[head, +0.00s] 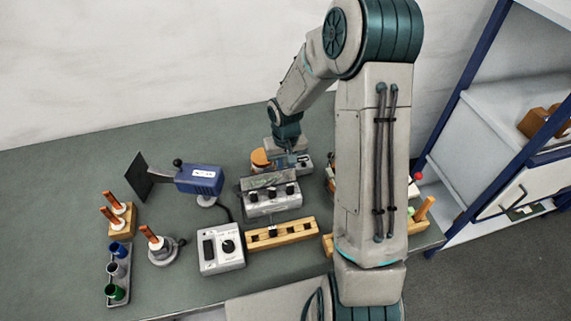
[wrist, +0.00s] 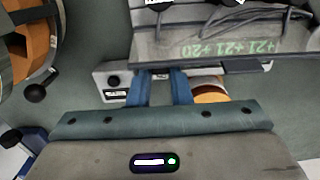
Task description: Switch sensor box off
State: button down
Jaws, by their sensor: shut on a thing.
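A small light-grey box (head: 304,162) stands behind the grey panel box on the bench; it looks like the sensor box, though I cannot read its label. In the wrist view the box (wrist: 113,92) shows a small black knob and a dark label at its left end. My gripper (wrist: 160,76) is at this box, its two blue fingers shut with a narrow gap on a small part at its middle, likely the switch. The fingers and the panel's edge hide that part, so its position cannot be told.
A grey panel box (head: 272,198) with black knobs stands close in front. A white meter box (head: 221,248), a wooden block with holes (head: 282,234) and a blue device (head: 199,180) are nearby. An orange-brown round item (head: 260,158) is left of my wrist. Bench back-left is clear.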

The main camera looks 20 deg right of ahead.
jog(key=shift+f+t+b, duration=0.25)
jog(key=shift+t+b, duration=0.25)
jog(key=shift+b, duration=0.55)
jog(key=b, duration=0.1)
jog(key=t+b, duration=0.1)
jog(key=b, duration=0.1)
jog(key=shift+s+r, duration=0.1)
jog(key=shift+s, duration=0.2)
jog(key=shift+s+r+t+b, duration=0.1)
jog(key=shift+r+t+b, duration=0.2)
jog(key=shift+t+b, duration=0.45)
jog(key=c, duration=1.3)
grip_release()
jog(key=v, duration=1.3)
jog(key=shift+s+r, duration=0.1)
jog(key=shift+r, duration=0.3)
